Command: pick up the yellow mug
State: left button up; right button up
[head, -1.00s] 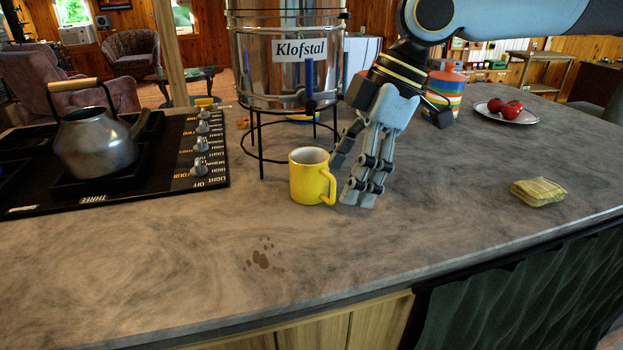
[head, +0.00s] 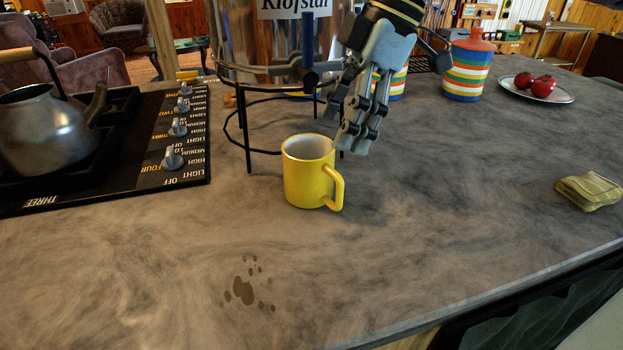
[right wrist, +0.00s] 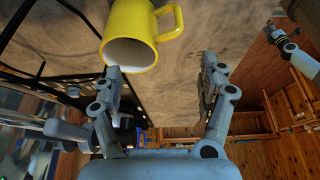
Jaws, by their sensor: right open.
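The yellow mug (head: 309,180) stands upright on the grey counter, its handle toward the right and front. In the right wrist view the mug (right wrist: 129,22) shows at the top, with its pale inside visible and its handle to the right. My right gripper (head: 345,138) is just behind and to the right of the mug, with fingers pointing down. In the right wrist view the right gripper (right wrist: 160,82) is open, with nothing between its fingers; the mug is beyond the fingertips, nearer the left finger.
A steel water container on a black wire stand (head: 237,128) is close behind the mug. A kettle (head: 50,125) sits on the stove (head: 190,148) at left. Striped jars (head: 467,70), a plate of tomatoes (head: 562,97) and a folded cloth (head: 588,191) are at right.

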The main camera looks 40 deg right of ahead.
aim_at(330, 166)
jog(key=b+x, duration=0.1)
jog(key=x, duration=0.3)
jog(key=shift+w, duration=0.1)
jog(key=x, duration=0.3)
jog(key=shift+a+b, duration=0.15)
jog(key=shift+b, duration=0.15)
jog(key=shift+a+f, duration=0.2)
jog(key=shift+f, duration=0.4)
pick_arm(q)
jog(key=f, duration=0.3)
jog(key=shift+d, duration=0.25)
jog(key=shift+s+a, duration=0.1)
jog(key=shift+a, duration=0.05)
pick_arm(e)
grip_shut()
